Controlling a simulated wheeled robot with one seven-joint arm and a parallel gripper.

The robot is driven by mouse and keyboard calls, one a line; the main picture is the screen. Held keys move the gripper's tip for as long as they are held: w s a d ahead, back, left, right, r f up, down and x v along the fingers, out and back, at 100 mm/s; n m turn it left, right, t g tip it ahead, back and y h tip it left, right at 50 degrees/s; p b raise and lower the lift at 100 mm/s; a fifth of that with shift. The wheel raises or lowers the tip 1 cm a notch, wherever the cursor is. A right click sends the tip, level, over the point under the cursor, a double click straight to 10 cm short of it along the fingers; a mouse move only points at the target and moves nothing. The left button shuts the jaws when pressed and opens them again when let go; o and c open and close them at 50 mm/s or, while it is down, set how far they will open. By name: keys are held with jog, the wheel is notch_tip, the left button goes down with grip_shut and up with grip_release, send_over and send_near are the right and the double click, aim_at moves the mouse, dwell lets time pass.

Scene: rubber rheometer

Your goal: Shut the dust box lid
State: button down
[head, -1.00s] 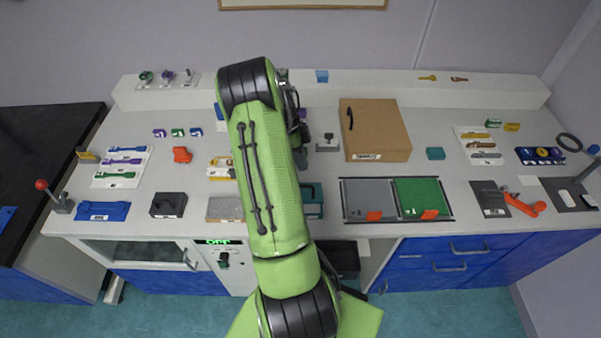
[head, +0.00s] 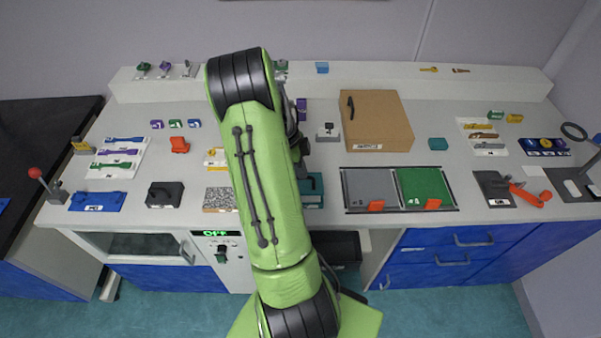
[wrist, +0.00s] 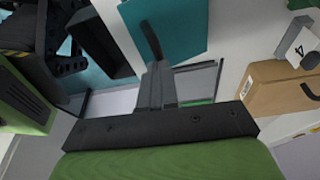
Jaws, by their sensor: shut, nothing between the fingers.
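A teal box (head: 314,191) stands near the bench's front edge, partly hidden behind my arm. I take it for the dust box, though its label is not readable. In the wrist view its teal panel (wrist: 178,28) is large and close, with a dark bar-shaped handle (wrist: 149,38) on it. I cannot tell how far the lid is open. My gripper (wrist: 157,68) is shut and empty. Its fingertips appear right by the lower end of the handle; whether they touch it is unclear. In the head view my arm hides the fingertips.
A brown box (head: 377,120) with a black handle stands right of the teal box. A framed grey and green mat pair (head: 425,187) lies in front of it. A black open bin (head: 338,248) is below the bench edge. A small lever block (head: 328,133) stands behind.

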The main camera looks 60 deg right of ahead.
aim_at(306, 190)
jog(key=shift+s+a+f+h+b, duration=0.2)
jog(key=shift+a+f+h+b, duration=0.1)
jog(key=shift+f+b, duration=0.4)
jog(key=b, duration=0.3)
jog(key=shift+s+a+f+t+h, duration=0.1)
jog(key=shift+a+f+t+h, duration=0.15)
jog(key=shift+f+t+h, duration=0.15)
jog(key=shift+s+a+f+b, duration=0.15)
jog(key=shift+s+a+b, duration=0.25)
jog(key=shift+b, duration=0.45)
jog(key=shift+w, duration=0.1)
jog(key=r+p, duration=0.1)
jog(key=r, duration=0.1)
jog(key=r+p, duration=0.1)
jog(key=shift+d+r+p, duration=0.3)
jog(key=shift+r+p, duration=0.05)
jog(key=shift+r, duration=0.05)
jog(key=p+v, duration=0.1)
jog(key=v, duration=0.9)
jog(key=shift+a, duration=0.35)
